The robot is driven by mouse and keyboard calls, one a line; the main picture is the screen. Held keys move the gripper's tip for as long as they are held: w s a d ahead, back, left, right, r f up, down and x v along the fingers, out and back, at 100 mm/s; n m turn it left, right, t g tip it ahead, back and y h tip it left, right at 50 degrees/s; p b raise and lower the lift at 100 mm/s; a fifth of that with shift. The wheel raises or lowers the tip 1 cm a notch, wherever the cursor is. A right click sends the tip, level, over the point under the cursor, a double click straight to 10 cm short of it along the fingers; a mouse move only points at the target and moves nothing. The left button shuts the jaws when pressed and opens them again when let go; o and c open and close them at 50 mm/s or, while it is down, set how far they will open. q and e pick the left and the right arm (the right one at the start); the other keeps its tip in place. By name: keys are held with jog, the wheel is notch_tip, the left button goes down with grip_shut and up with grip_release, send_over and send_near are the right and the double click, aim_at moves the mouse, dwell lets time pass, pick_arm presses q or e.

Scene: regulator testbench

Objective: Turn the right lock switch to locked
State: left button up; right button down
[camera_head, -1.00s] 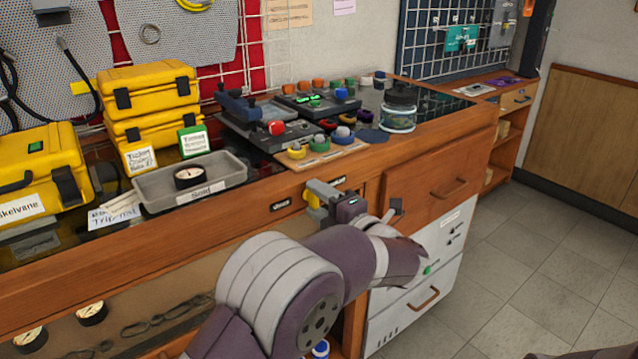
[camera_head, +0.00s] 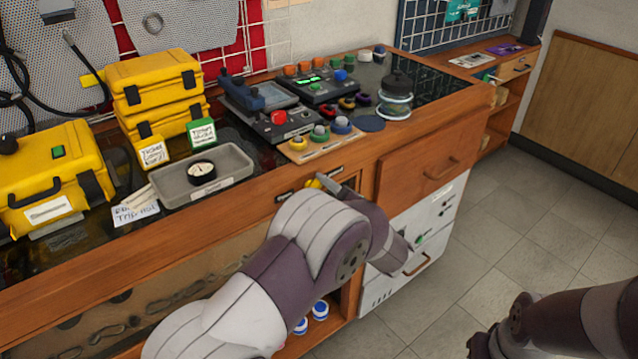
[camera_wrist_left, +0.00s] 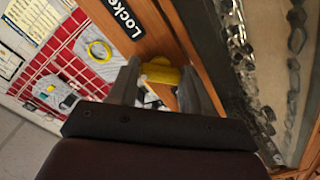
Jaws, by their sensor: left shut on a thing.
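The yellow lock switch (camera_head: 313,183) sits on the wooden front edge of the bench, between two small black labels. In the left wrist view the yellow switch knob (camera_wrist_left: 160,74) lies between the two grey fingers of my left gripper (camera_wrist_left: 160,69), which is shut on it. A black label reading "Locke…" (camera_wrist_left: 120,17) is beside it, partly cut off by the picture edge. In the head view my left arm hides most of my left gripper (camera_head: 324,182). The knob's exact turn angle is hard to tell.
A wooden drawer (camera_head: 420,165) is right of the switch. The floor at right is open.

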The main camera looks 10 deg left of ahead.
pick_arm(q)
jog(key=shift+f+m, duration=0.1)
jog(key=shift+m, duration=0.2)
jog(key=o, duration=1.1)
jog(key=shift+c, duration=0.2)
jog(key=p+v, duration=0.1)
jog(key=v, duration=1.1)
jog(key=shift+s+d, duration=0.25)
jog(key=shift+d, duration=0.05)
